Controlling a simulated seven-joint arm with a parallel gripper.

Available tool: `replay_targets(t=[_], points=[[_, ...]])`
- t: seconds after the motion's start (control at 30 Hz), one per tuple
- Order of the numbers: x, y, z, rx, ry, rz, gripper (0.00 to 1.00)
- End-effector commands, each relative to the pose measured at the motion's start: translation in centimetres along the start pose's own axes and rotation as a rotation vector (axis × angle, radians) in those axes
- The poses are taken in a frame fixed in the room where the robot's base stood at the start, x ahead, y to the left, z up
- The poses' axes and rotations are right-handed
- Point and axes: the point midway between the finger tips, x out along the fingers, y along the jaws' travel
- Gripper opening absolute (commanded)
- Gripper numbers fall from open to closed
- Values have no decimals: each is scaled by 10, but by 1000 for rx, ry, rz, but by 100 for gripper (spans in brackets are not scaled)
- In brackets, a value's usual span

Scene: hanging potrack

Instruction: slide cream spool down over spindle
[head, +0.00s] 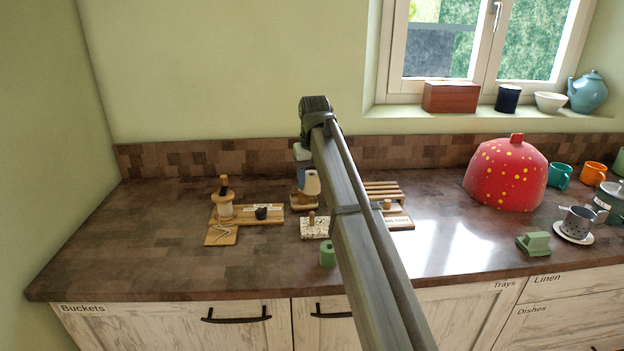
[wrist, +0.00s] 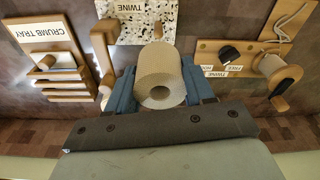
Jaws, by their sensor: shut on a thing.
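The cream spool (wrist: 162,78) is in my gripper (wrist: 160,88), its open bore facing the wrist camera. The blue fingers are on either side of it. In the head view my gripper (head: 304,180) holds the spool (head: 313,183) above the counter, behind a speckled board (head: 315,231). A short wooden spindle (head: 312,217) stands on this board. In the wrist view the speckled board (wrist: 134,28), labelled TWINE, lies beyond the spool. A wooden tip (wrist: 158,29) shows just past the spool's edge; its lower part is hidden. The spool is apart from the spindle in the head view.
A wooden post (wrist: 104,40) with a side arm stands close beside my gripper. A wooden holder with another spool (head: 225,211) and a black knob (head: 261,213) is to the left. The crumb tray (head: 400,223) is right, a green cylinder (head: 327,254) in front.

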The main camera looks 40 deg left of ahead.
Motion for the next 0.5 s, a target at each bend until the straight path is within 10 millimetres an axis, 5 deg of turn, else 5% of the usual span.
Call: replay_targets(t=[0.5], points=[[30, 0, 4, 1, -1, 0, 22]])
